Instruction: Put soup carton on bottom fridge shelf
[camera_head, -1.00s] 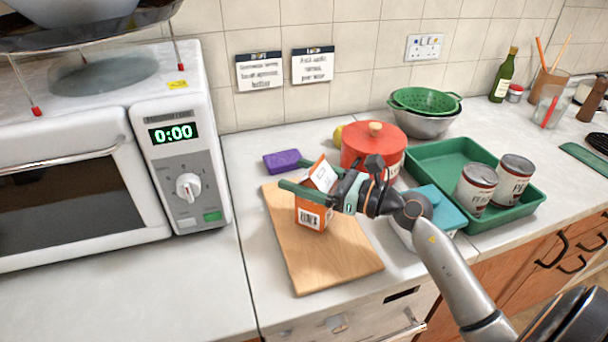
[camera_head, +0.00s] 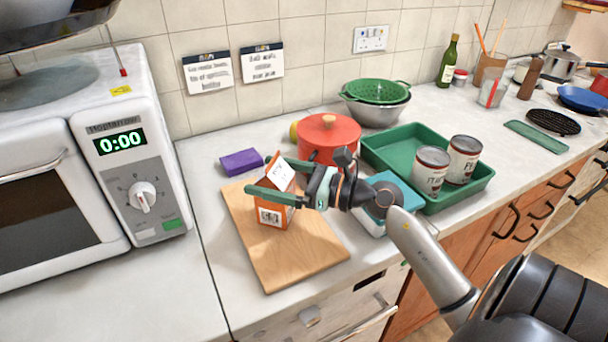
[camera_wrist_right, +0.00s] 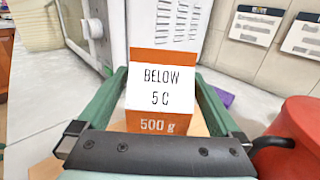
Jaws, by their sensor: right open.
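The soup carton (camera_head: 273,206) is orange with a white gabled top and stands upright on a wooden board (camera_head: 290,255) on the counter. In the right wrist view the carton (camera_wrist_right: 162,90) reads "BELOW 5 C" and "500 g". My right gripper (camera_head: 264,182) is open, with one green finger on each side of the carton. In the wrist view gaps show between the fingers (camera_wrist_right: 160,92) and the carton's upper part; whether they touch lower down I cannot tell. My left gripper is not in view. No fridge shelf is seen.
A red pot (camera_head: 327,140) and purple sponge (camera_head: 241,162) stand close behind the carton. A green tray (camera_head: 400,147) with two cans (camera_head: 431,171) lies to the right, near a teal-lidded box (camera_head: 371,215). A microwave (camera_head: 140,160) stands left.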

